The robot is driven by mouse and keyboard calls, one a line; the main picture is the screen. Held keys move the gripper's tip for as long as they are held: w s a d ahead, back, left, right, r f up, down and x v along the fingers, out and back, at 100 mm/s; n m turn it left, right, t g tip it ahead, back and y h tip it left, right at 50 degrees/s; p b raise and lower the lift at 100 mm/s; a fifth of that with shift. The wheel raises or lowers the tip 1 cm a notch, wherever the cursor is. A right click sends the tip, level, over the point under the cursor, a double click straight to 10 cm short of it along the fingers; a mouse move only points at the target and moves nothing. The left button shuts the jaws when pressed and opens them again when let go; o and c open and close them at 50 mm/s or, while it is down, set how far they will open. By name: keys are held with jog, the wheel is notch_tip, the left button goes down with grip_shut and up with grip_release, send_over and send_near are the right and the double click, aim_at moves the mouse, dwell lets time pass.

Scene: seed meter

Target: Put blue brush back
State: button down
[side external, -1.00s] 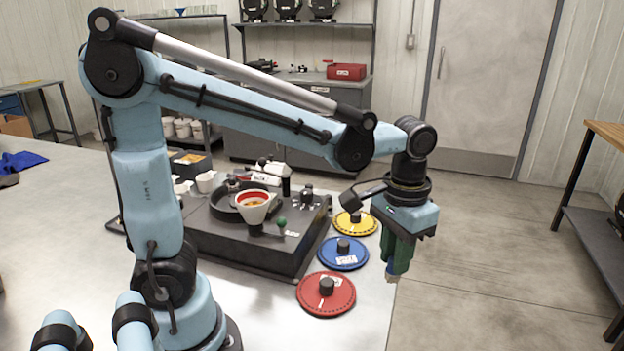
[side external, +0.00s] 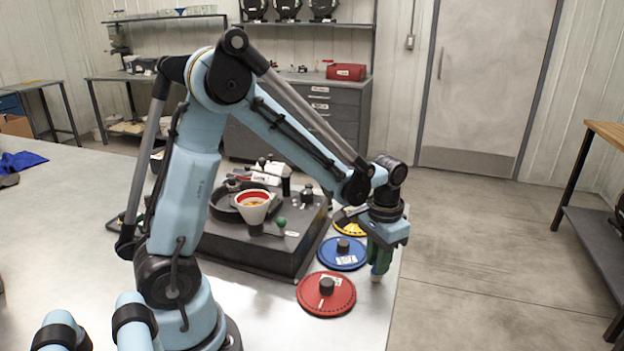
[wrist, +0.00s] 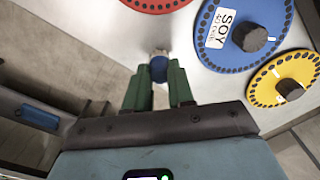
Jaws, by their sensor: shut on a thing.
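The blue brush (wrist: 158,69) is between the green fingers of my gripper (wrist: 157,80) in the wrist view, with its pale tip pointing away from the wrist. In the side view my gripper (side external: 380,262) is low near the table's right edge, right of the red and blue discs. The pale brush tip (side external: 376,279) shows just below the fingers. I cannot tell whether it touches the table. Most of the brush is hidden by the fingers. No holder for the brush can be made out.
The red disc (side external: 326,294), blue disc (side external: 343,253) and partly hidden yellow disc (side external: 349,229) lie left of my gripper. A dark seed meter base (side external: 262,243) with a white funnel (side external: 256,207) stands further left. The metal table (side external: 365,325) is bare in front.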

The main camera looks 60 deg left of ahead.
jog(key=shift+f, duration=0.3)
jog(key=c, duration=1)
grip_release()
notch_tip(320, 180, up, 12)
jog(key=shift+s+d+f+t, duration=0.15)
jog(key=shift+s+d+t, duration=0.4)
jog(key=shift+s+t, duration=0.8)
jog(key=shift+s+d+f+t, duration=0.1)
jog(key=shift+s+d+t, duration=0.45)
jog(key=shift+s+t, duration=0.75)
jog(key=shift+s+d+f+t, duration=0.15)
jog(key=shift+s+d+t, duration=0.6)
jog(key=shift+s, duration=0.95)
jog(key=shift+a, duration=0.2)
